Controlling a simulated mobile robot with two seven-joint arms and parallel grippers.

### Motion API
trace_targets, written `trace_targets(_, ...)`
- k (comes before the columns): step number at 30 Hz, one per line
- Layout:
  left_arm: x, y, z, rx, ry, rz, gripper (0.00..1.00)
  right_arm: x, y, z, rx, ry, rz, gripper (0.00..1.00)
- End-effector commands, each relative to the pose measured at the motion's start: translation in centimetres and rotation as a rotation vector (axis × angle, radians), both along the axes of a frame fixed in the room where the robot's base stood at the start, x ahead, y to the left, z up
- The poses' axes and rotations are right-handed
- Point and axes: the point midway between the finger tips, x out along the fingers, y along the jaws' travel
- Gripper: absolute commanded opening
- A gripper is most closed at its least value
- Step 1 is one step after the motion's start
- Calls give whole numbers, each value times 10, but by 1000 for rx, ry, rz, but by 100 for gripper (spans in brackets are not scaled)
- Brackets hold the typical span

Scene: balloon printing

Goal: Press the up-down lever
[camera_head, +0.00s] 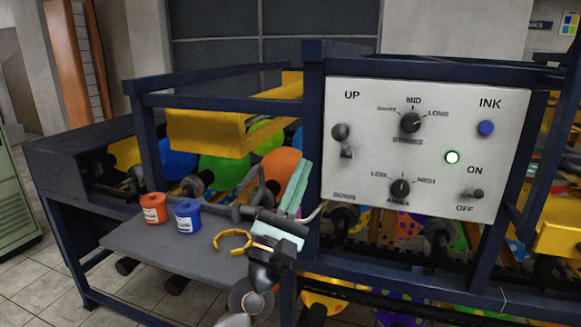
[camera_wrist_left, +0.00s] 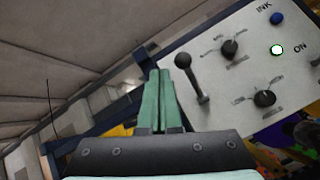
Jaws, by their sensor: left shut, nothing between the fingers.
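The up-down lever (camera_head: 343,140) is a dark ball-topped lever on the left of the white control panel (camera_head: 440,200), between the UP and DOWN labels. Its knob stands near the UP label. In the left wrist view the lever (camera_wrist_left: 191,77) is just right of my fingertips. My left gripper (camera_head: 299,182) has pale green fingers that are shut with nothing between them. It is left of the panel and below the lever's height in the head view. In the left wrist view the shut fingers (camera_wrist_left: 161,85) appear beside the lever, with no clear contact. My right gripper is not in view.
The panel also carries a MID knob (camera_head: 410,122), an angle knob (camera_head: 400,188), a blue INK button (camera_head: 486,128), a lit green-white light (camera_head: 452,157) and an ON/OFF switch (camera_head: 474,194). A dark blue frame post (camera_head: 313,110) borders the panel. Red (camera_head: 153,208) and blue (camera_head: 187,216) pots stand on the grey shelf (camera_head: 150,245).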

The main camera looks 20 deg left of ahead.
Motion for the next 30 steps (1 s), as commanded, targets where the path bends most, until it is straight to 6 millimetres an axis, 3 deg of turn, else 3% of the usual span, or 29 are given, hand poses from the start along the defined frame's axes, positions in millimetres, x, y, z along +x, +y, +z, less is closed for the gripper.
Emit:
trace_targets(3,-17,3,3,2,3,0,0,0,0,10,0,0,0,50)
trace_targets(9,-31,4,3,3,1,0,0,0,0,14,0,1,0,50)
trace_targets(24,-33,4,2,5,3,1,0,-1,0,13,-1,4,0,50)
trace_targets(27,-31,2,-13,65,26,36,0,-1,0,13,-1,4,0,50)
trace_targets(29,-30,0,-35,158,60,86,0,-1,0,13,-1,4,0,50)
trace_targets(30,-29,-3,-56,247,89,129,0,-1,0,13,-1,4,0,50)
